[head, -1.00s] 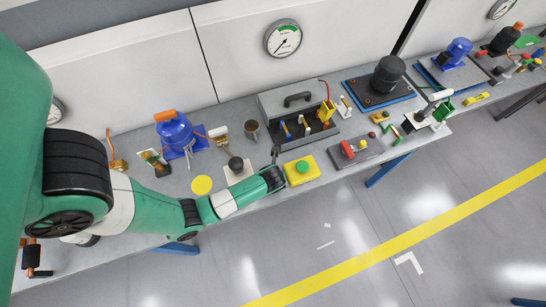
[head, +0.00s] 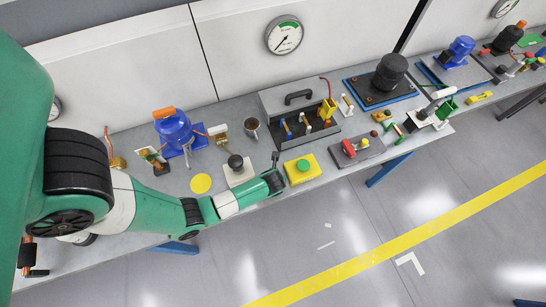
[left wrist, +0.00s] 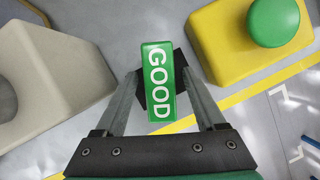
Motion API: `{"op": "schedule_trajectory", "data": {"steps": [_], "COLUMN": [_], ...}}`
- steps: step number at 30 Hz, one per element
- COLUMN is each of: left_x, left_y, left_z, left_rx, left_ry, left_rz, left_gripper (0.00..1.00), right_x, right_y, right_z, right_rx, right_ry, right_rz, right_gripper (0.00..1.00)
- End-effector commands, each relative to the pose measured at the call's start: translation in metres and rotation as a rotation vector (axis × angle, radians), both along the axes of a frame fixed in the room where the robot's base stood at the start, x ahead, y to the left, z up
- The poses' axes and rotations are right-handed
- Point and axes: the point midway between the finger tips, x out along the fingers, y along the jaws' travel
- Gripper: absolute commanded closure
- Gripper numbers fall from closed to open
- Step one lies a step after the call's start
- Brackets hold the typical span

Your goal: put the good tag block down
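The good tag block is a green block with white GOOD lettering (left wrist: 158,80), seen in the left wrist view. It sits between the two fingers of my left gripper (left wrist: 160,82), which close in on its sides with dark pads partly hidden behind it. Grey floor and a yellow floor line show behind it, so it appears held in the air. In the head view my left gripper (head: 276,160) is at the bench's front edge, between the yellow button box and the pale block; the tag cannot be made out there. My right gripper is not in view.
The yellow box with a green button (head: 301,170) stands just right of the gripper. The pale block with a black knob (head: 239,172) is left, with a yellow disc (head: 201,183) beyond. A grey toolbox (head: 298,117) stands behind. Bare bench (head: 320,150) lies right of the yellow box.

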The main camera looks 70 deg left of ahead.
Motion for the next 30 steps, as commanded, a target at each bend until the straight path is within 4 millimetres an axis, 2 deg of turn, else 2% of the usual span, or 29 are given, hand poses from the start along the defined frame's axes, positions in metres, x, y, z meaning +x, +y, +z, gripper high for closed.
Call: {"op": "schedule_trajectory", "data": {"steps": [8,11,21,25,30], "left_x": [0.000,-0.001,-0.010,-0.012,-0.014], "left_y": [0.000,-0.005,-0.034,-0.041,-0.044], "left_z": [0.005,0.017,0.091,0.108,0.114], "left_rx": [0.001,0.001,0.000,0.001,0.001], "left_ry": [-0.001,-0.002,-0.003,-0.002,0.000], "left_rz": [0.000,-0.002,-0.002,-0.002,0.000], "left_gripper": [0.28,0.28,0.28,0.28,0.28], "right_x": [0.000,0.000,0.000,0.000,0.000], "right_y": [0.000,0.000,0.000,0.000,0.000], "right_z": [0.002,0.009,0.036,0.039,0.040], "right_rx": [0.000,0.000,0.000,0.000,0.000], "right_ry": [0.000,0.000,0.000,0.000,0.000], "right_rz": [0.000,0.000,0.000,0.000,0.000], "right_gripper": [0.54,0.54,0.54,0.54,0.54]}}
